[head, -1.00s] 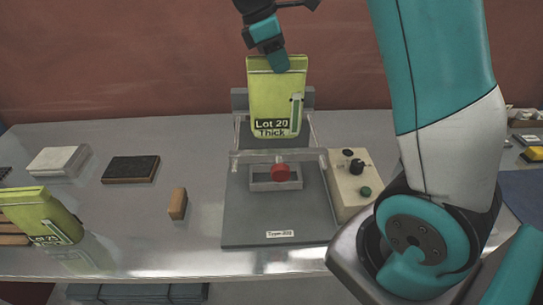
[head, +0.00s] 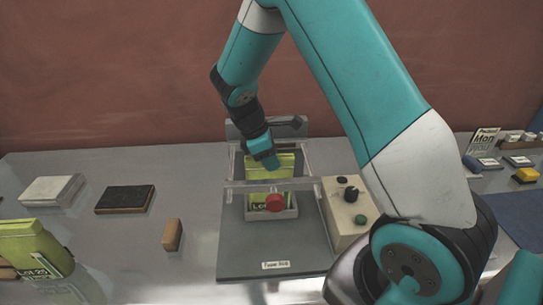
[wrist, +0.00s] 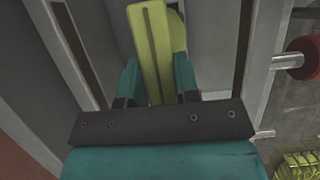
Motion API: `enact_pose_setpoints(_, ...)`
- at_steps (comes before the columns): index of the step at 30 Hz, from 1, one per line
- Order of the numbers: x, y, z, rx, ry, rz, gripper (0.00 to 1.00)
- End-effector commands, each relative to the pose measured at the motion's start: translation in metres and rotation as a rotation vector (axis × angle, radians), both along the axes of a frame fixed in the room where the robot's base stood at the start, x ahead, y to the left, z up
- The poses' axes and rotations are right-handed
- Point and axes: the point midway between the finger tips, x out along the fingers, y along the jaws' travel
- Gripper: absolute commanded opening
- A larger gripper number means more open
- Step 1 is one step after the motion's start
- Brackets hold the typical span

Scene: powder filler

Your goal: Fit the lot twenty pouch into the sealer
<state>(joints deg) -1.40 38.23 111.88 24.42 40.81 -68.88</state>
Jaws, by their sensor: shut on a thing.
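The green lot 20 pouch (head: 256,171) is upright in the sealer, behind its clear crossbar; the bar and red knob cover part of its label. Its lower end is at the pale holder (head: 284,212) on the sealer's base. The sealer (head: 250,250) is a grey plate with a frame and a red knob (head: 274,202). My gripper (head: 270,163) is shut on the pouch's top edge. In the wrist view the pouch (wrist: 150,45) is between my two fingers (wrist: 157,85). Whether the pouch's bottom touches the holder's floor is hidden.
A control box (head: 345,212) with knobs stands right of the sealer. Another green pouch, marked lot 25 (head: 38,250), is at the left front. A tan block (head: 172,235), a dark block (head: 125,199) and a white block (head: 52,190) lie on the left counter.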

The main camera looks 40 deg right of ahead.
Motion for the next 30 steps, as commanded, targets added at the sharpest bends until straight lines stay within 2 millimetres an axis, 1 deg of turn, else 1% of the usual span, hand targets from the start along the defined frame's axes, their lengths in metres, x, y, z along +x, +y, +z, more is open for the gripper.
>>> enact_pose_setpoints(6,0.0,0.0,0.0,0.0,-0.002,-0.001,0.0)
enact_pose_setpoints(10,0.0,0.0,-0.004,0.0,0.0,0.0,0.0)
enact_pose_setpoints(11,0.0,0.0,-0.003,0.0,0.0,0.0,0.36)
enact_pose_setpoints(12,0.0,0.0,-0.003,0.0,0.0,0.0,0.46)
enact_pose_setpoints(13,0.0,0.0,-0.003,0.0,0.0,0.0,0.52)
enact_pose_setpoints(14,0.0,0.0,-0.003,0.0,0.0,0.0,0.55)
enact_pose_setpoints(21,0.0,0.0,-0.002,0.0,0.0,0.0,0.55)
enact_pose_setpoints(25,0.002,0.002,0.004,0.0,-0.003,0.001,0.55)
enact_pose_setpoints(28,0.006,0.007,0.018,0.0,-0.006,0.002,0.55)
enact_pose_setpoints(30,0.01,0.012,0.031,0.0,-0.008,0.003,0.55)
